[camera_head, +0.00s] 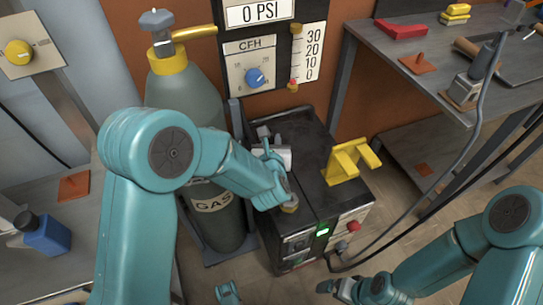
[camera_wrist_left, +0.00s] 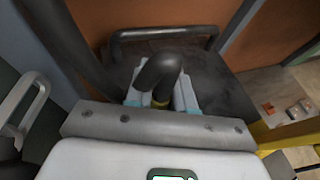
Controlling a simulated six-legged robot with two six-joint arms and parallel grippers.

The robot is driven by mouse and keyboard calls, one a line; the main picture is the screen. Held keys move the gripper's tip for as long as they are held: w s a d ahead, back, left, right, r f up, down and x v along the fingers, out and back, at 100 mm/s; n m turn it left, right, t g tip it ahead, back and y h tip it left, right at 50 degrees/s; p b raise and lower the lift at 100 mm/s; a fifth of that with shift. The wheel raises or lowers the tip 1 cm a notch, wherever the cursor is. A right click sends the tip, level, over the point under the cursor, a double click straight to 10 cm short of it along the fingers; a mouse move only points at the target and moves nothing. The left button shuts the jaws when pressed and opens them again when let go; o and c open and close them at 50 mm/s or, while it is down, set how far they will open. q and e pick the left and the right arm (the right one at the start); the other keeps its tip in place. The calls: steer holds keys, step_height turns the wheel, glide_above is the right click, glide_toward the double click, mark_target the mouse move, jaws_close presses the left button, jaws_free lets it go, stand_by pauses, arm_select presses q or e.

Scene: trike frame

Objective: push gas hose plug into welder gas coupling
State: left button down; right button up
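The welder (camera_head: 335,200) is a black box beside the gas cylinder. My left gripper (camera_head: 268,150) is over its top, near the back handle. In the left wrist view, a dark curved hose end with a yellow ring, apparently the gas hose plug (camera_wrist_left: 160,88), sits between the left fingers (camera_wrist_left: 158,103), which look closed around it. The head view hides the plug behind the gripper. A brass-coloured piece (camera_head: 290,207) shows below my left wrist; I cannot tell whether it is the gas coupling. My right gripper (camera_head: 340,288) is low, in front of the welder; its fingers are unclear.
The grey gas cylinder (camera_head: 180,95) with a yellow collar stands left of the welder. A yellow bracket (camera_head: 350,160) rises from the welder's right side. A black handle (camera_wrist_left: 165,35) spans its back. A workbench (camera_head: 400,55) stands at right, with cables hanging down before it.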

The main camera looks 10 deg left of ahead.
arm_select(q)
steer(key=shift+f, duration=0.1)
step_height(320, 180, up, 10)
steer(key=p, duration=0.3)
stand_by(0.5)
